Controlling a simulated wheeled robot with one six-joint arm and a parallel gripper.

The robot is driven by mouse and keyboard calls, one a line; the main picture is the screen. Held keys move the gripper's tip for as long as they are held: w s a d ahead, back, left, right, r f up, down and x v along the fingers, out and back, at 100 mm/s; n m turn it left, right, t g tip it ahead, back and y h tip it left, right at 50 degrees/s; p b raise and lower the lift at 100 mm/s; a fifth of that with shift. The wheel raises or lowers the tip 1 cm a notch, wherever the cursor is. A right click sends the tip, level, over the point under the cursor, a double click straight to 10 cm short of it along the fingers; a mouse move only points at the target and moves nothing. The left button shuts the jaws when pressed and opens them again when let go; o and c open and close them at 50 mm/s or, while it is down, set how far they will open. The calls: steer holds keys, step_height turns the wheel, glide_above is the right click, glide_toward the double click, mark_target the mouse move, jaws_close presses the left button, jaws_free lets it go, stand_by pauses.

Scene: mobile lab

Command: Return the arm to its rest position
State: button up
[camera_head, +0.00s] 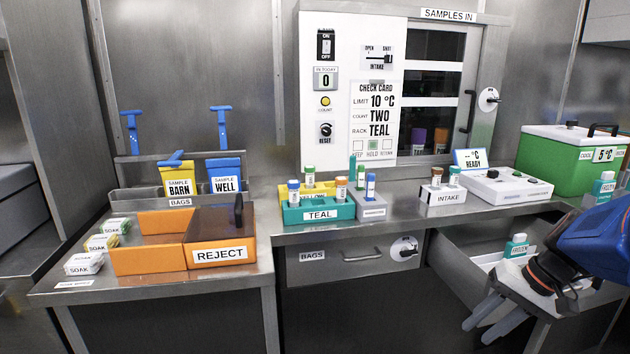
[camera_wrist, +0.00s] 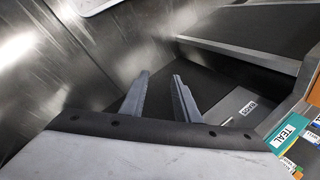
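My gripper (camera_head: 477,334) is at the lower right of the head view, at the end of my blue arm. It points down and left, in front of the counter and beside the open drawer (camera_head: 455,262). Its two grey fingers are apart, with nothing between them. In the wrist view the fingers (camera_wrist: 160,75) also stand apart and empty, with dark space and grey metal surfaces beyond. Much of my arm is outside the head view on the right.
A teal-capped bottle (camera_head: 517,247) stands in the open drawer, close to my arm. The counter above holds the intake rack (camera_head: 442,198), the teal rack (camera_head: 318,214) and a green cooler (camera_head: 565,155). The orange reject bin (camera_head: 222,255) is far left.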

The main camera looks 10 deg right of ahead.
steer(key=s+a+r+n+t+h, duration=0.2)
steer(key=s+a+n+h, duration=0.2)
steer(key=a, duration=0.8)
steer(key=shift+s+n, duration=0.75)
steer(key=shift+n, duration=0.45)
steer(key=shift+r, duration=0.1)
